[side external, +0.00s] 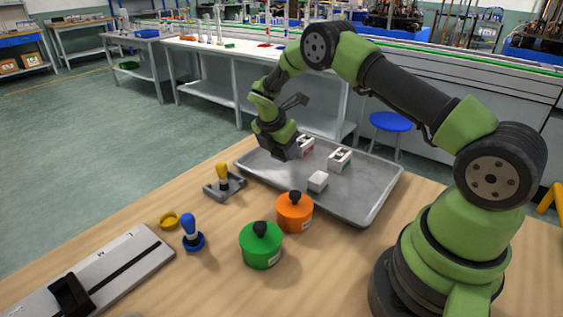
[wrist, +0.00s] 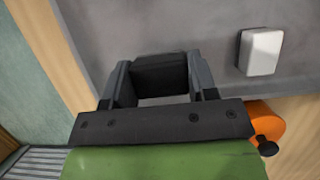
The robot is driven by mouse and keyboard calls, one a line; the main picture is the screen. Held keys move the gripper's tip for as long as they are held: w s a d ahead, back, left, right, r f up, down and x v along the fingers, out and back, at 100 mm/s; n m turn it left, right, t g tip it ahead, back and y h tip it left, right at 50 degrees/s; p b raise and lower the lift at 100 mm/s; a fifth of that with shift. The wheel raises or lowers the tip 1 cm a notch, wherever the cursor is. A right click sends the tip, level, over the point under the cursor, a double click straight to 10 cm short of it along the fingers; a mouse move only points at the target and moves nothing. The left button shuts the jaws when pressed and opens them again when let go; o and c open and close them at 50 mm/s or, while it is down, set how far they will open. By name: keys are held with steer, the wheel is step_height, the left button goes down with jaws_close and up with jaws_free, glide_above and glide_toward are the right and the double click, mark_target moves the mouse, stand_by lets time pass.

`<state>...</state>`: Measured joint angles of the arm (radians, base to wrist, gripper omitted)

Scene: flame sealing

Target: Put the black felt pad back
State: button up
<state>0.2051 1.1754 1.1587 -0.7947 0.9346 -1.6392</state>
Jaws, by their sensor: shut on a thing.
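The black felt pad (wrist: 160,75) is a dark block between the two fingers of my gripper (wrist: 160,88) in the wrist view. My gripper is shut on it, above the grey metal tray (wrist: 215,30). In the side external view my gripper (side external: 286,150) points down over the left part of the tray (side external: 362,205). There the pad cannot be told apart from the dark fingers, and I cannot tell whether it touches the tray.
On the tray are a plain white block (side external: 317,181), a green-marked white piece (side external: 340,159) and a red-marked one (side external: 306,145). In front stand an orange pot (side external: 294,215), a green pot (side external: 261,248), a yellow-handled tool (side external: 223,180), a blue-handled stamp (side external: 192,235) and a slotted rail (side external: 100,272).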

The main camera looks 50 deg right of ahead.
mark_target(279, 156)
steer(key=shift+f, duration=2)
steer(key=shift+f, duration=0.15)
steer(key=o, duration=1)
steer(key=shift+c, duration=0.2)
